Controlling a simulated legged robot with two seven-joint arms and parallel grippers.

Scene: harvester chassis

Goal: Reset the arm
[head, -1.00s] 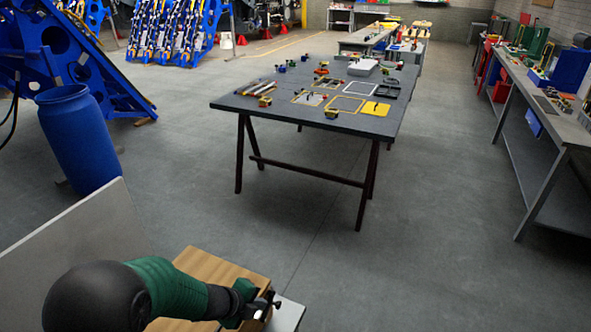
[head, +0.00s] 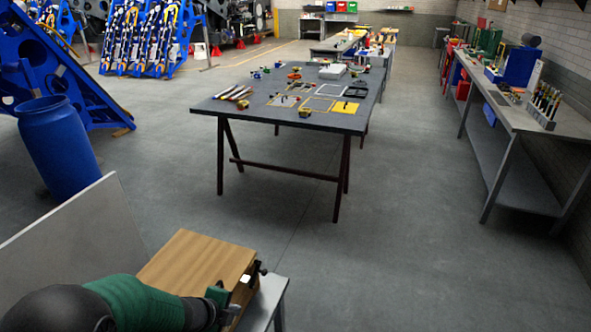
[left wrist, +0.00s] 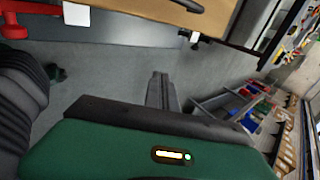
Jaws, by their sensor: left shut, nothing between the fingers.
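My left arm comes in from the bottom left of the head view, green and black. Its gripper (head: 254,272) is beside the right end of a wooden box (head: 199,262) on a grey bench. In the left wrist view the fingers (left wrist: 160,92) are together with nothing between them, above the grey floor. The wooden box edge (left wrist: 185,10) shows at the top of that view, apart from the fingers. My right gripper is not in the frames.
A dark table (head: 290,115) with tools and trays stands ahead. A long workbench (head: 520,118) runs along the right wall. A blue barrel (head: 58,150) and a grey panel (head: 85,235) are at the left. The floor (head: 400,240) between is clear.

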